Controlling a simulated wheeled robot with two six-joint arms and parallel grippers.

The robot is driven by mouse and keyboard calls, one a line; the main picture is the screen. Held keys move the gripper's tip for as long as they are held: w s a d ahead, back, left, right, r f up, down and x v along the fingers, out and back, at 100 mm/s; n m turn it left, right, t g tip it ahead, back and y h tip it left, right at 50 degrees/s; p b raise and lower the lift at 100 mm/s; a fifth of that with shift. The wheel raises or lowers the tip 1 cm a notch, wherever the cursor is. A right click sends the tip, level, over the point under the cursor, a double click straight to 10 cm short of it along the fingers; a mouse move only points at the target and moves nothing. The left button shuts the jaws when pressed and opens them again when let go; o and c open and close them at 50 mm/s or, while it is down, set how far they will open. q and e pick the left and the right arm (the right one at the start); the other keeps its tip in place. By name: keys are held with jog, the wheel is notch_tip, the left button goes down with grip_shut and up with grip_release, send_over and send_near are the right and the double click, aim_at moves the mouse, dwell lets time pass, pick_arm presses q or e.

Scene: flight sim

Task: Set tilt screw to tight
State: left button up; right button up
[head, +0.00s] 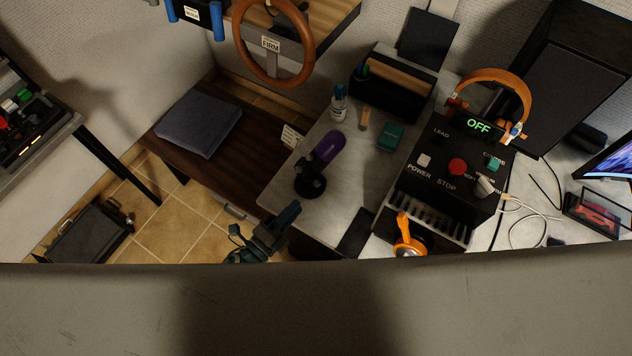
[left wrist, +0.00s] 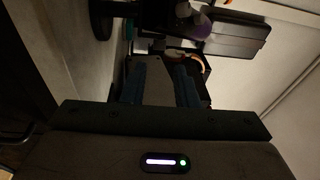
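I cannot make out for sure which part is the tilt screw. An orange steering wheel (head: 273,42) at the back has a tag on its hub that reads FIRM. My left gripper (head: 262,232) is low in the middle of the head view, in front of the grey desk's left edge and below the purple-topped stick (head: 328,147). Its two dark blue fingers show apart in the left wrist view (left wrist: 160,82), with nothing held between them that I can see. My right gripper is not in view.
A black control box (head: 452,165) with POWER, STOP and OFF markings stands on the grey desk (head: 345,205). An orange handle (head: 405,232) is in front of it. A dark wooden bench (head: 228,165) with a blue-grey cushion (head: 199,122) is at left. Tiled floor lies below.

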aim_at(316, 185)
pick_arm(q)
jog(key=x, duration=0.2)
jog(key=p+x, duration=0.1)
jog(key=shift+w+d+r, duration=0.25)
jog(key=shift+w, duration=0.05)
jog(key=p+x, duration=0.1)
jog(key=x, duration=0.2)
jog(key=shift+w+d+f, duration=0.15)
jog(key=shift+w+d, duration=0.1)
jog(key=shift+w, duration=0.05)
jog(key=shift+w+d, duration=0.3)
jog(key=shift+w, duration=0.05)
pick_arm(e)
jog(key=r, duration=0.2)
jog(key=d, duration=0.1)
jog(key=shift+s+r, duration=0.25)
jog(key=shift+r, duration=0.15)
pick_arm(q)
grip_shut()
jog(key=shift+p, duration=0.65)
jog(key=shift+r+g+y+p, duration=0.3)
jog(key=shift+r+y+p, duration=0.1)
jog(key=shift+p, duration=0.5)
jog(key=shift+f, duration=0.35)
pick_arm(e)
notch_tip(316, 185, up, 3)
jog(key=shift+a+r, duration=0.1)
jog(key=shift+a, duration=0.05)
